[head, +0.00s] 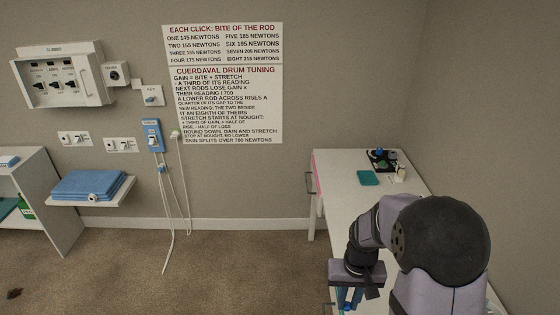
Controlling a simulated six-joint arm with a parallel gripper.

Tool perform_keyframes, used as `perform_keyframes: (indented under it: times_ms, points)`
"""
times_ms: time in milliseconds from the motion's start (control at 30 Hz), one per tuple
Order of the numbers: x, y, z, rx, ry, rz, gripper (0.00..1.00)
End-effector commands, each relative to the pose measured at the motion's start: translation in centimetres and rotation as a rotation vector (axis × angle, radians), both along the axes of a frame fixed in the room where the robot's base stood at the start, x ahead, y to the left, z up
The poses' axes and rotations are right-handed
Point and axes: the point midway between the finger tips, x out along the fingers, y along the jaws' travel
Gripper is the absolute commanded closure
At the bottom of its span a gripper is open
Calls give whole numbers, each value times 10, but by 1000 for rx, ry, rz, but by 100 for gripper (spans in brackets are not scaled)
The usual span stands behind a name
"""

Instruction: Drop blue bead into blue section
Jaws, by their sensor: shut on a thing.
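My gripper (350,298) is at the bottom of the head view, pointing down beside the left edge of the white table. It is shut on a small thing. Blue shows at its fingers, consistent with the blue bead, but the bead's shape is too small and too hidden to make out. I cannot make out a blue section. The area under the gripper is cut off by the frame's lower edge, and my arm hides much of the table's near part.
The white table (345,190) carries a teal square (368,178) and a dark tray (381,154) with small items at its far end. A shelf with folded blue cloth (88,185) is at left. A blue wall device (153,135) has hanging cords. Carpet (240,265) is open between.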

Motion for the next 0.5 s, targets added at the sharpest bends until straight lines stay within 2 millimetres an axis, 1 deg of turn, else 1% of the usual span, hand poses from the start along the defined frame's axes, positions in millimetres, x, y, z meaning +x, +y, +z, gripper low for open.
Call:
perform_keyframes:
  times_ms: [33,100,200,300,500]
  points:
    - [3,10,3,0,-2,29,100]
    - [5,20,6,0,1,56,100]
    - [5,28,6,0,1,79,100]
    - [5,32,6,0,1,89,100]
    - [5,32,6,0,1,89,100]
